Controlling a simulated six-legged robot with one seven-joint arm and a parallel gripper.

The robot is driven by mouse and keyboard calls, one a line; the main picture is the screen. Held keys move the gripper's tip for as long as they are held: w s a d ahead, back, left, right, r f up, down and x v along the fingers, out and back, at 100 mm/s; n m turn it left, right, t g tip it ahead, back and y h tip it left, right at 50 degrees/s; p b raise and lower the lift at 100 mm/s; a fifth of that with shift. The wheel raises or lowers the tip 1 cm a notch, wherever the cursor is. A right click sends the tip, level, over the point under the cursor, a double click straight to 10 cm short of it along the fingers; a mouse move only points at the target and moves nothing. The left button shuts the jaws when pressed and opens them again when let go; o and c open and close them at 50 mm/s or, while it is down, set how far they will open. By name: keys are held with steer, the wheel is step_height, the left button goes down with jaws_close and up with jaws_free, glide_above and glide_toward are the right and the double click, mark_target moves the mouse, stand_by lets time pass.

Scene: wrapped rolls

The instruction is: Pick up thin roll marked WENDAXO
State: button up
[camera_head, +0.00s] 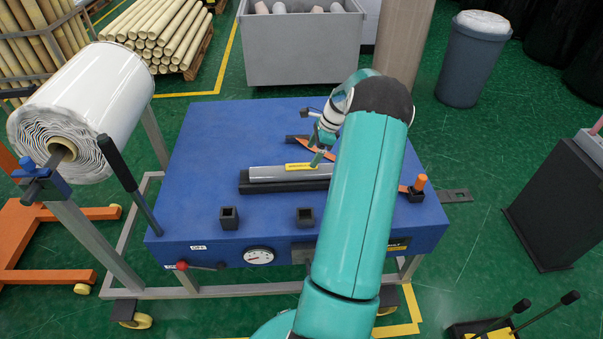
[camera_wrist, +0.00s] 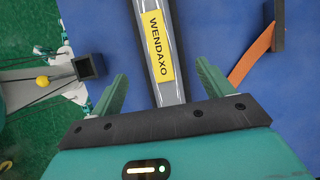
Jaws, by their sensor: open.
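The thin roll (camera_head: 280,173) is grey with a yellow label and lies in a dark cradle on the blue table (camera_head: 205,150). In the wrist view the roll (camera_wrist: 172,92) shows its yellow label reading WENDAXO and runs up the picture between the finger lines. My gripper (camera_wrist: 160,88) is open, with one green finger on each side of the roll and space between each finger and the roll. In the head view my gripper (camera_head: 318,158) is over the right part of the roll. My arm hides part of the table right of it.
A large wrapped roll (camera_head: 85,105) hangs on a stand at the left. An orange strap (camera_head: 330,155) lies near the roll on the table. Two small black square sockets (camera_head: 229,217) stand at the front. A grey bin (camera_head: 300,45) is behind. The table's left part is clear.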

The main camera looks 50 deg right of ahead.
mark_target(304, 167)
steer(key=x, duration=0.9)
steer(key=c, duration=1.3)
steer(key=shift+r, duration=0.15)
steer(key=shift+c, duration=1)
